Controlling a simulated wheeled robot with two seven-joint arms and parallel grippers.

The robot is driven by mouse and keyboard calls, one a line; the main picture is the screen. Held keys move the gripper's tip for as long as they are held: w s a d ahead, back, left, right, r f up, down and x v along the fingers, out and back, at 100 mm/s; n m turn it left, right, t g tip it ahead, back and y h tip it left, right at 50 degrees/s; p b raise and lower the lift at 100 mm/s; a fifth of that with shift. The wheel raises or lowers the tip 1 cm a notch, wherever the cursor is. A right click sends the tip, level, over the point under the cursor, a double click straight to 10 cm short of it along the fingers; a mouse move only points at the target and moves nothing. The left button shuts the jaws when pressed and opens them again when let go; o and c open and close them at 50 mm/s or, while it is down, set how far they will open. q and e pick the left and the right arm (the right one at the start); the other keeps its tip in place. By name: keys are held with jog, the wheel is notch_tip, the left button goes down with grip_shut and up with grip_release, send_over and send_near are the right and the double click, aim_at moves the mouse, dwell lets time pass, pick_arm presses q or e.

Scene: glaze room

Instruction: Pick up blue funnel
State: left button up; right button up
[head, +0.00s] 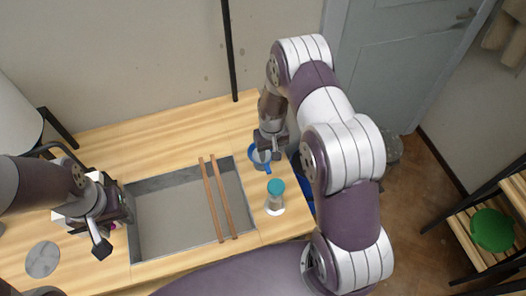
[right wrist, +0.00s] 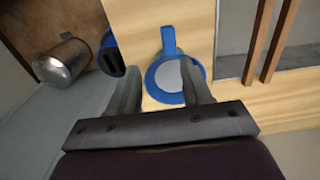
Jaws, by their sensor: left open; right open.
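The blue funnel (head: 259,165) lies on the wooden worktop near its right end, beside the sunken basin. In the right wrist view the funnel (right wrist: 168,37) shows a blue rim around a pale grey middle and a blue tab or handle pointing away from my gripper. My right gripper (head: 270,152) is over the funnel and partly hides it. In the right wrist view the open fingers (right wrist: 160,92) have the funnel's rim between and just beyond their tips, with the right finger overlapping it; contact cannot be told. My left gripper (head: 113,222) is open, at the basin's left side.
A teal-lidded jar (head: 275,197) stands close in front of the funnel. Two wooden sticks (head: 210,195) span the basin (head: 160,215). A grey disc (head: 42,259) lies at left. A blue object (right wrist: 108,42) and a metal can (right wrist: 63,62) are beyond the worktop's edge.

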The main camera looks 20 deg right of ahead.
aim_at(267, 167)
jog(key=shift+s+a+f+p, duration=0.9)
jog(key=shift+s+f+p, duration=0.1)
jog(key=shift+f, duration=0.15)
jog(key=f, duration=0.2)
jog(key=w+f, duration=0.1)
jog(key=f, duration=0.1)
jog(key=shift+d, duration=0.15)
jog(key=shift+f, duration=0.15)
jog(key=shift+s+r, duration=0.2)
jog(key=c, duration=0.5)
grip_shut()
pick_arm(q)
jog(key=r, duration=0.1)
jog(key=s+a+r, duration=0.1)
jog(key=r, duration=0.1)
jog(key=shift+s, duration=0.2)
pick_arm(e)
jog(key=shift+r, duration=0.1)
